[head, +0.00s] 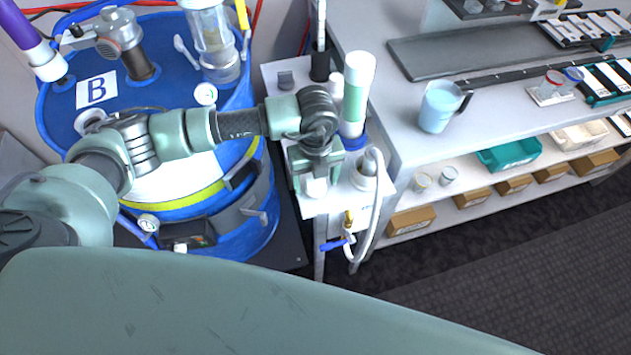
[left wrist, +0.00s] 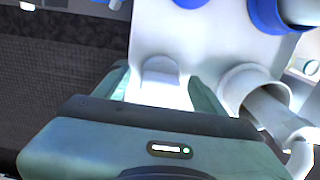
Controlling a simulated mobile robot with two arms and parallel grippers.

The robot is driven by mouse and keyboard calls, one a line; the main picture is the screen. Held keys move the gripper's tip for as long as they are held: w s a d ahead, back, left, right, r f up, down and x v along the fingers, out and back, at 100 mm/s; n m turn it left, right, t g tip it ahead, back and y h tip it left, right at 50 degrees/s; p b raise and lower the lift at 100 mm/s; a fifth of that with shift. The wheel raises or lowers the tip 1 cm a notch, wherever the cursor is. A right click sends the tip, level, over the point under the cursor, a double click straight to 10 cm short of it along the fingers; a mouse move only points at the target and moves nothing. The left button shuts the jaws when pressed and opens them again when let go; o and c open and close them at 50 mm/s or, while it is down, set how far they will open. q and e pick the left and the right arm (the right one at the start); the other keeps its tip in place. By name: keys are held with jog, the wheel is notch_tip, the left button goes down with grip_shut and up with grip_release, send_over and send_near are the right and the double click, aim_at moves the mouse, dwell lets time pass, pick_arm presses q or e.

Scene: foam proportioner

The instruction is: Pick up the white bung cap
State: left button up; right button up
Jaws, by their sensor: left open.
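The white bung cap (head: 316,187) is a small white piece on the small white stand (head: 312,207), partly hidden under my left gripper. In the left wrist view the cap (left wrist: 161,72) shows as a pale shape with a rounded top, between the two fingers. My left gripper (head: 317,178) points down over the cap, with one finger on each side of it. In the left wrist view the gripper (left wrist: 160,88) is open, with the fingers apart around the cap. I cannot tell whether a finger touches it. My right gripper is not in view.
A blue drum (head: 190,230) is on the left. A bench with a mug (head: 440,106) is at right.

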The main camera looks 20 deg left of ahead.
pick_arm(q)
jog(key=c, duration=1.5)
